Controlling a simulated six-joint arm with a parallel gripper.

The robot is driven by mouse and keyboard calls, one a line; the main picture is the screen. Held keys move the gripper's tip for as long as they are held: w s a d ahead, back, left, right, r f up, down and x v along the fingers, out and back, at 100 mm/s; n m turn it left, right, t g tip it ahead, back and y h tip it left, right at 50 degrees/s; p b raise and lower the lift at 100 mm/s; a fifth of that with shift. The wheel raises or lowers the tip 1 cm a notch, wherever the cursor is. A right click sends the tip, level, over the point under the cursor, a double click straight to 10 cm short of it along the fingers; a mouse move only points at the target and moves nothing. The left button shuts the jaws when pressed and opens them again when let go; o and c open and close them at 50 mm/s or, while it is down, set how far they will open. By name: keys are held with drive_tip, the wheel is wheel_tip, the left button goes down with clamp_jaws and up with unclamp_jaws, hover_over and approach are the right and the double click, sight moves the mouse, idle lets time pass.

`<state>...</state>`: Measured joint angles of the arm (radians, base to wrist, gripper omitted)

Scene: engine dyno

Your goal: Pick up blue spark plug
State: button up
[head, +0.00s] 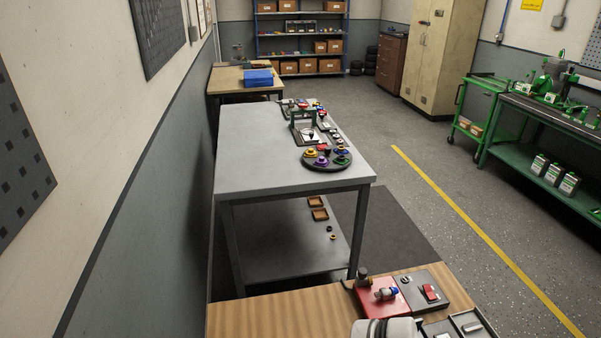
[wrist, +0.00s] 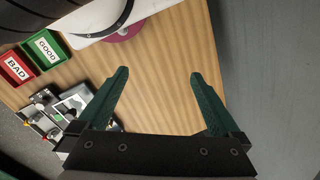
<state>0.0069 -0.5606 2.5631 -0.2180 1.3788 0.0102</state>
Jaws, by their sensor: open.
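I cannot make out a blue spark plug in the wrist view. My gripper (wrist: 158,74) is open in the wrist view, with two dark green fingers apart and nothing between them. Bare wooden tabletop (wrist: 160,100) shows behind the fingers. The gripper itself is not seen in the head view.
In the wrist view, a red BAD bin (wrist: 15,67) and a green GOOD bin (wrist: 46,50) are at left. A grey fixture (wrist: 70,103) is partly behind the left finger. A magenta disc (wrist: 124,34) is at top. A grey table (head: 260,160) stands beyond.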

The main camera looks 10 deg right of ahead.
drive_tip(key=w+d+r+n, duration=0.1)
drive_tip(key=w+d+r, duration=0.15)
drive_tip(key=w, duration=0.45)
drive_tip(key=w+d+r+n, duration=0.1)
drive_tip(key=w+d, duration=0.2)
drive_tip(key=w, duration=0.3)
drive_tip(key=n+t+h, duration=0.2)
drive_tip(key=n, duration=0.1)
hover_over(387, 291)
drive_tip(key=s, duration=0.2)
wheel_tip(387, 291, down, 6)
drive_tip(key=f, duration=0.5)
drive_tip(key=w+f, duration=0.1)
drive_tip(key=f, duration=0.4)
drive_tip(key=w+f, duration=0.1)
drive_tip(key=f, duration=0.4)
drive_tip(key=shift+d+f, duration=0.1)
drive_tip(key=shift+f, duration=0.05)
drive_tip(key=shift+c, duration=0.3)
